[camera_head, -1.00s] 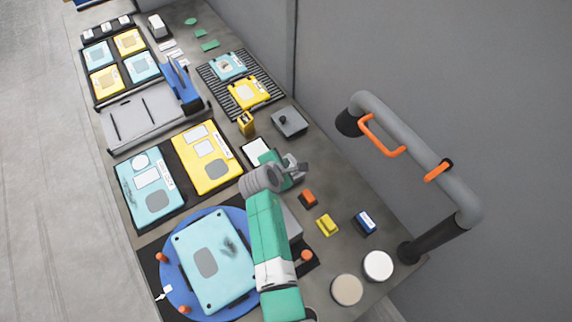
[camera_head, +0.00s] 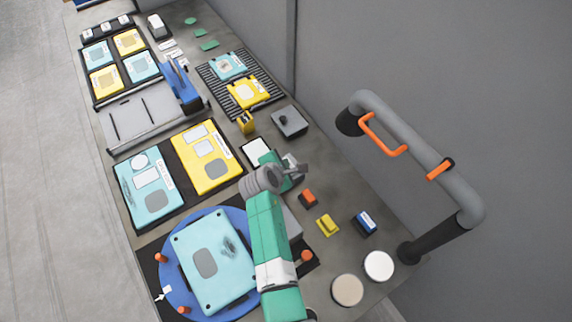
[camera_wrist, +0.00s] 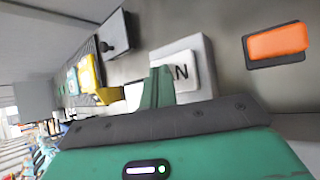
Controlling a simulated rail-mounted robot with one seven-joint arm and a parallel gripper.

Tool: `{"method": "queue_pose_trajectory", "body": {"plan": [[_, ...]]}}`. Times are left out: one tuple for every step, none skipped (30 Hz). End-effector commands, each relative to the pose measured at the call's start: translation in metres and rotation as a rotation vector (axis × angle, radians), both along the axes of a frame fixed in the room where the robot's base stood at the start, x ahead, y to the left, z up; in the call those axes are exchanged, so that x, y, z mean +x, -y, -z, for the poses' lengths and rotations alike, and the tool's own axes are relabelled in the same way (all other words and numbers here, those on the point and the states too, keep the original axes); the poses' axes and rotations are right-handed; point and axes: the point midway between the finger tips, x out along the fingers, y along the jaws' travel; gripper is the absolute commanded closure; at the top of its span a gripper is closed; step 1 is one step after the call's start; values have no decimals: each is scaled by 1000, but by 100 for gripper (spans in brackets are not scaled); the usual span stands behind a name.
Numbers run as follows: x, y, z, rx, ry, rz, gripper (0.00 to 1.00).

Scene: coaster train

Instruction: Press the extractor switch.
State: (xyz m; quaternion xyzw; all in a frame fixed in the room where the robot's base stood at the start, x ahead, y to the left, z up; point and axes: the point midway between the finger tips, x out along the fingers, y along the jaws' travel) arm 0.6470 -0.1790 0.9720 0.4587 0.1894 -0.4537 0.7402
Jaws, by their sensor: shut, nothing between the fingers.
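The likely extractor switch is a grey box with a white plate (camera_wrist: 181,70), lettered "AN" where it shows, in the wrist view. My gripper (camera_wrist: 161,72) is shut and empty. Its green fingers stand in front of the left part of this plate and hide the start of the lettering. I cannot tell whether the fingertips touch it. In the head view, my gripper (camera_head: 299,168) is over the right half of the bench, and my wrist hides most of the box there.
An orange block (camera_head: 308,198) on a dark base is near my gripper; it also shows in the wrist view (camera_wrist: 278,42). A grey box with a dark knob (camera_head: 289,121), a yellow block (camera_head: 327,225) and a blue block (camera_head: 365,222) stand nearby. A grey pipe (camera_head: 420,150) rises at right.

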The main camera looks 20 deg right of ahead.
Motion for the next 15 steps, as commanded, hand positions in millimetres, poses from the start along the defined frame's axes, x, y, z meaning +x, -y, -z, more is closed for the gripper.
{"method": "queue_pose_trajectory", "body": {"plan": [[0,0,0,0,0,0,100],[0,0,0,0,0,0,100],[0,0,1,0,0,0,100],[0,0,1,0,0,0,100],[0,0,2,0,0,0,100],[0,0,2,0,0,0,100],[0,0,2,0,0,0,100],[0,0,3,0,0,0,100],[0,0,3,0,0,0,100],[0,0,4,0,0,0,100],[0,0,4,0,0,0,100],[0,0,4,0,0,0,100],[0,0,5,0,0,0,100],[0,0,5,0,0,0,100],[0,0,6,0,0,0,100]]}}
